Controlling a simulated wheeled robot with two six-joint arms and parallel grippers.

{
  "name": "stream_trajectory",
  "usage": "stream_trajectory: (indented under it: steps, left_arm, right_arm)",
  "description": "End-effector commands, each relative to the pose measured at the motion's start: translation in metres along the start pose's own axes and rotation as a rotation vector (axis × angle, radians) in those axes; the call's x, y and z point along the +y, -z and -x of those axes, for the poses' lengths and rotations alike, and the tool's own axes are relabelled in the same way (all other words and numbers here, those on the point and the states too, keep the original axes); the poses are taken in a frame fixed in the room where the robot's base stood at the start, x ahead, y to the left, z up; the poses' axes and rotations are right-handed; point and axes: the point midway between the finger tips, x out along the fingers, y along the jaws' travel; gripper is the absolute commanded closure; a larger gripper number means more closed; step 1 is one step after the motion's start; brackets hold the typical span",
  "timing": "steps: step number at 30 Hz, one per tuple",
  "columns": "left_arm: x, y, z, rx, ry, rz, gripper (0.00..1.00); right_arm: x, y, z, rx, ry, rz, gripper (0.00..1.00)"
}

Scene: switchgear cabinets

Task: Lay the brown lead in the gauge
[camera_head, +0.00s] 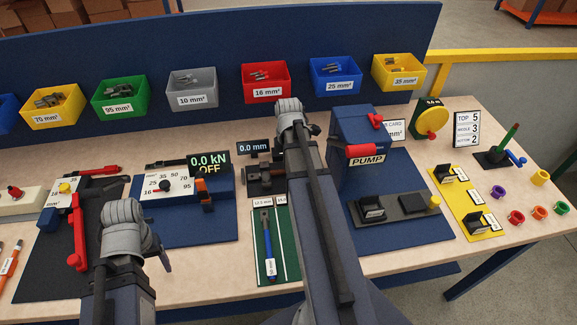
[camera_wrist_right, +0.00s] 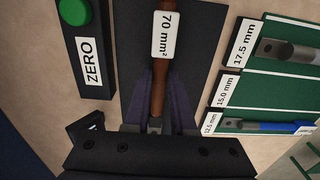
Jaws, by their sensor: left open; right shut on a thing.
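The brown lead (camera_wrist_right: 158,75), with a white 70 mm² tag (camera_wrist_right: 167,34), is clamped between the fingers of my right gripper (camera_wrist_right: 156,122) in the right wrist view. It runs up the picture over a dark plate (camera_wrist_right: 197,45). The gauge (camera_head: 264,180) is dark, on the bench in the head view; its display (camera_head: 253,147) reads 0.0 mm. My right arm covers part of it and hides the right gripper there. I cannot tell whether the lead touches the gauge. My left gripper (camera_head: 162,257) is open at lower left, its fingers mostly hidden.
A green ZERO button (camera_wrist_right: 74,12) lies left of the lead. A green board (camera_head: 288,267) with size labels and a blue-handled piece (camera_head: 268,250) is close on the other side. The blue press (camera_head: 210,225) and pump (camera_head: 362,150) flank the gauge. Coloured bins line the back.

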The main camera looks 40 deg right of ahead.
Motion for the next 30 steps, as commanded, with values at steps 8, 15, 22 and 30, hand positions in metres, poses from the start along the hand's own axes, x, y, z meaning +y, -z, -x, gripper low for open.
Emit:
stream_trajectory:
  steps: [8, 15, 22, 30]
  left_arm:
    - [0.0004, 0.0002, -0.004, 0.0, 0.0, 0.0, 0.31]
    - [0.0004, 0.0002, -0.004, 0.0, 0.0, 0.0, 0.31]
    - [0.0005, 0.0003, -0.0048, 0.0, 0.0, 0.0, 0.31]
    - [0.0005, 0.0003, -0.0057, 0.0, 0.0, 0.0, 0.31]
  right_arm:
    - [0.0, 0.0, -0.004, 0.0, 0.0, 0.0, 1.0]
    - [0.0, 0.0003, -0.0041, 0.0, 0.0, 0.0, 1.0]
    - [0.0, 0.0035, -0.0049, 0.0, 0.0, 0.001, 1.0]
    - [-0.0001, 0.008, -0.0057, 0.0, 0.0, 0.001, 1.0]
